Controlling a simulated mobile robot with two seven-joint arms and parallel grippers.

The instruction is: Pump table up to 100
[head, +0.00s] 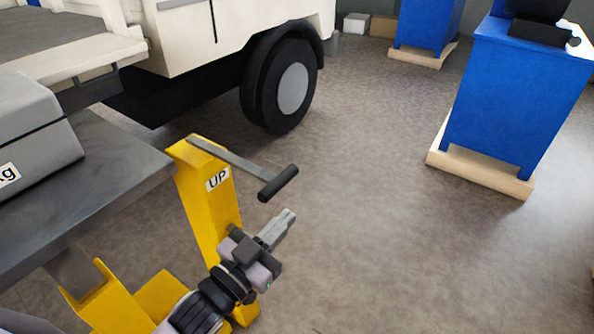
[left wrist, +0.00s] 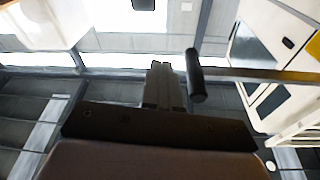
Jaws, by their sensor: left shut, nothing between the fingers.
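The lift table shows at the left of the head view, with a grey top (head: 100,165) and a yellow post (head: 205,205) labelled "UP". A grey metal crank arm with a black handle (head: 279,183) sticks out from the top of the post. My left gripper (head: 284,218) is shut and empty, just below the handle and apart from it. In the left wrist view the black handle (left wrist: 195,76) is right beside my left gripper's fingertips (left wrist: 161,68). My right gripper is not in view.
A grey box marked "kg" (head: 35,130) sits on the table top. A white truck with a black wheel (head: 285,85) stands behind. Blue cabinets (head: 510,100) on wooden pallets stand at the right. The floor (head: 370,220) between is clear.

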